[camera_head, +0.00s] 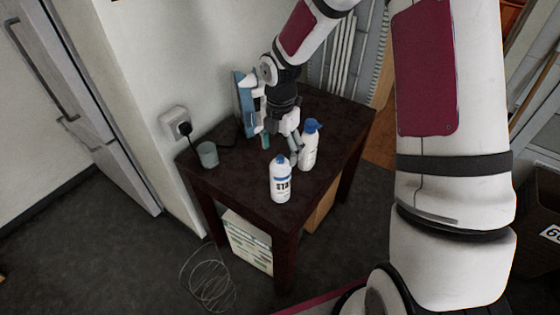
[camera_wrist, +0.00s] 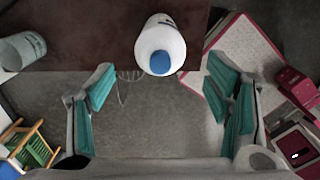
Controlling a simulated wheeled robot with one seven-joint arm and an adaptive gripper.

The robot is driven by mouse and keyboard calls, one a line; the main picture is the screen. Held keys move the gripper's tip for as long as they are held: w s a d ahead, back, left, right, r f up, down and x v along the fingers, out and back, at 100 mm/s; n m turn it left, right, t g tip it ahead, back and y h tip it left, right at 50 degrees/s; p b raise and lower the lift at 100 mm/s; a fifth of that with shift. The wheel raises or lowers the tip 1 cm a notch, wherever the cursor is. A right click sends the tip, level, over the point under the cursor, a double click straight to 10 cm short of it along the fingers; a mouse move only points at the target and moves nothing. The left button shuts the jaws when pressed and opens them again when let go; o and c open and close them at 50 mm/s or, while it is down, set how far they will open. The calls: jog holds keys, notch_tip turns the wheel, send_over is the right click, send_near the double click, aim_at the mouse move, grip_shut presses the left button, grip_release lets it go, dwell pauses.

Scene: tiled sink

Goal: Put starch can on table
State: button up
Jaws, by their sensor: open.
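A white can with a blue cap and dark lettering (camera_head: 280,182), apparently the starch can, stands upright near the front corner of the dark table (camera_head: 240,182). In the wrist view a white can with a round blue cap (camera_wrist: 168,28), apparently the same one, shows from above near the table edge. My gripper (camera_head: 281,150) is over the table, behind this can in the head view. Its teal-padded fingers are spread wide and empty in the wrist view (camera_wrist: 160,95). The can appears beyond the fingertips, roughly centred between them. The lettering is too small to read fully.
A white bottle with a blue spray top (camera_head: 309,148) stands close beside my gripper on its right. A grey cup (camera_head: 207,154) stands near the table's left edge. A blue upright object (camera_head: 245,100) is by the wall, near a socket and plug (camera_head: 180,125).

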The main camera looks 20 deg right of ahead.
notch_tip(320, 180, up, 4)
jog(key=shift+r, duration=0.15)
jog(key=s+d+r+m+t+h, duration=0.1)
jog(key=s+r+m, duration=0.45)
jog(key=r, duration=0.25)
jog(key=s+r+m+t+h, duration=0.1)
jog(key=s+r+m, duration=0.45)
jog(key=r, duration=0.25)
jog(key=s+r+m+t+y, duration=0.1)
jog(key=s+r+m, duration=0.2)
jog(key=s+m, duration=0.4)
jog(key=s+r+m+t+y, duration=0.1)
jog(key=s+r+m+t, duration=0.1)
jog(key=s+m, duration=0.5)
jog(key=shift+s+a+r, duration=0.35)
jog(key=shift+s+r, duration=0.05)
jog(key=shift+s, duration=0.15)
jog(key=shift+a, duration=0.1)
